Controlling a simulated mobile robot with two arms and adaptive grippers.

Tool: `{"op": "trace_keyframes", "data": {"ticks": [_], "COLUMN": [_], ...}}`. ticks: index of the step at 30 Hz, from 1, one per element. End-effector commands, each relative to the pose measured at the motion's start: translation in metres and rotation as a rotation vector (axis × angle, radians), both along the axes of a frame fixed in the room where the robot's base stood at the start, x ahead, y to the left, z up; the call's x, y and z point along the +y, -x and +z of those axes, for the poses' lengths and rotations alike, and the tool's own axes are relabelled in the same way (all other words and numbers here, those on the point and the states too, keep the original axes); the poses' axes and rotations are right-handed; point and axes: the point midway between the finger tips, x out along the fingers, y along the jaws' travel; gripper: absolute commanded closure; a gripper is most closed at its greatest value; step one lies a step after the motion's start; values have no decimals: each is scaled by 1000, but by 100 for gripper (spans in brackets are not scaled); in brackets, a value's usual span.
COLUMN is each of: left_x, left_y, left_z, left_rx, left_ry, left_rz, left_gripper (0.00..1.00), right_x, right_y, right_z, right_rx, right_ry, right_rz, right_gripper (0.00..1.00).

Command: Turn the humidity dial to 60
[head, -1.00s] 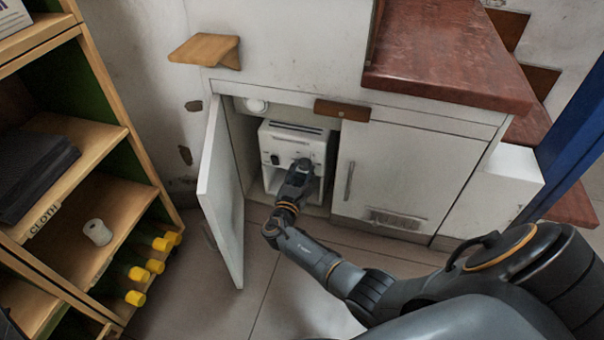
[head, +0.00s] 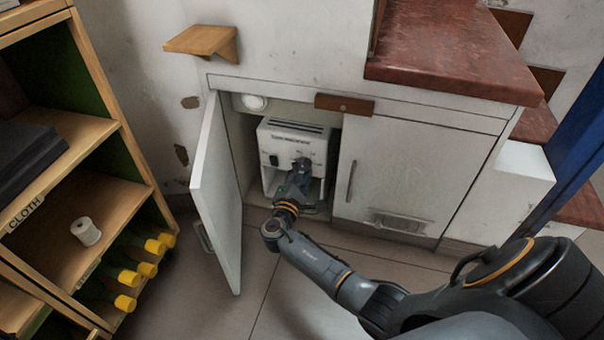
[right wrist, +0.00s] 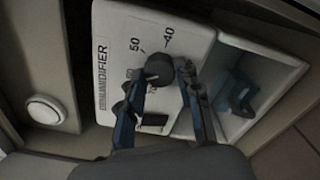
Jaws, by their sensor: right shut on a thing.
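The white dehumidifier (head: 270,140) stands inside the open cupboard, with slots along its top. Its dark round humidity dial (right wrist: 159,68) shows in the right wrist view, with 50 and 40 printed beside it. Its pointer mark cannot be made out, so I cannot tell the setting. My right gripper (right wrist: 160,80) is shut on the dial, one finger on each side. In the head view my right gripper (head: 300,170) covers most of the dial on the machine's front. My left gripper is not in view.
The cupboard door (head: 216,200) stands open left of my arm. A closed door (head: 395,180) is on the right. A round white fitting (head: 254,102) is above the machine. A shelf unit (head: 115,190) with a white roll (head: 86,231) stands at left. Floor in front is clear.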

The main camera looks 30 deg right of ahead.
Motion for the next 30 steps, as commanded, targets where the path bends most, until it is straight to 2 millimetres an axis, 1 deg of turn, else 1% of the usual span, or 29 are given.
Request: {"op": "trace_keyframes", "data": {"ticks": [17,18,20,21,30], "left_x": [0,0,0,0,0], "left_y": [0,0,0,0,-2], "left_z": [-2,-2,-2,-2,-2], "left_rx": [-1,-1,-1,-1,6], "left_ry": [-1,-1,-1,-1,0], "left_rz": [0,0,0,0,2], "left_gripper": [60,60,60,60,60], "right_x": [-1,-1,-1,-1,0], "right_y": [0,0,0,0,0], "right_z": [0,0,0,0,1], "right_rx": [-21,-21,-21,-20,-22], "right_ry": [-18,-18,-18,-18,-18], "right_rz": [-2,-2,-1,-1,-1], "right_gripper": [98,58,46,43,43]}}
